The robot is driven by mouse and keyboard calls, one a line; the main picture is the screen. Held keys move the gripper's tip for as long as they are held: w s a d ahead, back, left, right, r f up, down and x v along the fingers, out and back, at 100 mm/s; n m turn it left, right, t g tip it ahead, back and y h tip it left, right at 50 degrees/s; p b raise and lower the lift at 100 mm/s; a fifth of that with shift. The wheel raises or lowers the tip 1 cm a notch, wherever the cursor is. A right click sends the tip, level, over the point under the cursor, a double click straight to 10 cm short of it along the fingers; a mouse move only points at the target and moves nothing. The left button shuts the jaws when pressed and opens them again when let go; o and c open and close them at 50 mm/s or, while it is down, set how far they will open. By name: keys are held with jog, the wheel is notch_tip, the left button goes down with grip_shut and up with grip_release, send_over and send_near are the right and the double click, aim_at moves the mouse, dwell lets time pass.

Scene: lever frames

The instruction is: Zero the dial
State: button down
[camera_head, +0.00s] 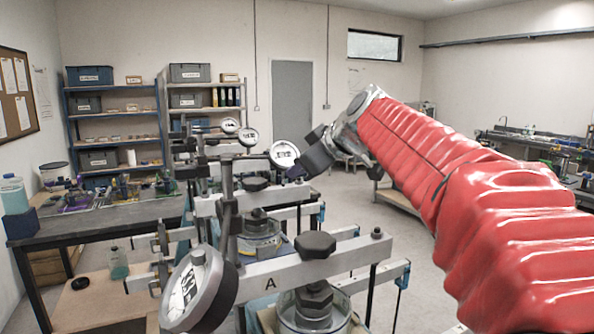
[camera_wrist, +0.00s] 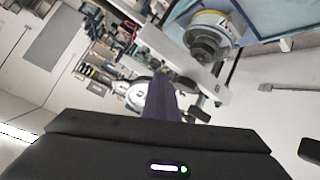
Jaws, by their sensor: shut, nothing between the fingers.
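Several round dials with white faces stand on lever frames in a row. The nearest dial (camera_head: 192,291) is large, at the lower left, seen obliquely beside the beam (camera_head: 262,281) marked A. Another dial (camera_head: 285,154) faces me farther back, and two smaller dials (camera_head: 249,137) (camera_head: 230,126) are behind it. My gripper (camera_head: 297,173) is shut and empty, its tips at the lower right of that second dial in the head view; contact cannot be told. In the wrist view, the shut fingers (camera_wrist: 163,99) partly cover a dial (camera_wrist: 139,96). The needle readings are too small to tell.
Dark knobs (camera_head: 315,246), posts and beams crowd the row of frames. A bench (camera_head: 95,222) with a bottle (camera_head: 14,195) is at left, shelves (camera_head: 112,122) behind it. The floor right of the frames looks free.

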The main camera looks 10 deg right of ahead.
jog(key=shift+w+d+r, duration=0.15)
jog(key=shift+d, duration=0.25)
jog(key=shift+w+d+r, duration=0.1)
jog(key=shift+w+d, duration=0.05)
jog(key=shift+d, duration=0.2)
jog(key=shift+w+d+r, duration=0.4)
jog(key=shift+w+d, duration=0.15)
jog(key=shift+d, duration=0.1)
dwell(0.4)
jog(key=shift+s+d+f, duration=0.15)
jog(key=shift+d+f, duration=0.05)
jog(key=shift+d, duration=0.1)
dwell(0.3)
jog(key=s+r, duration=0.4)
jog(key=shift+s+d, duration=0.15)
jog(key=shift+d, duration=0.3)
dwell(0.6)
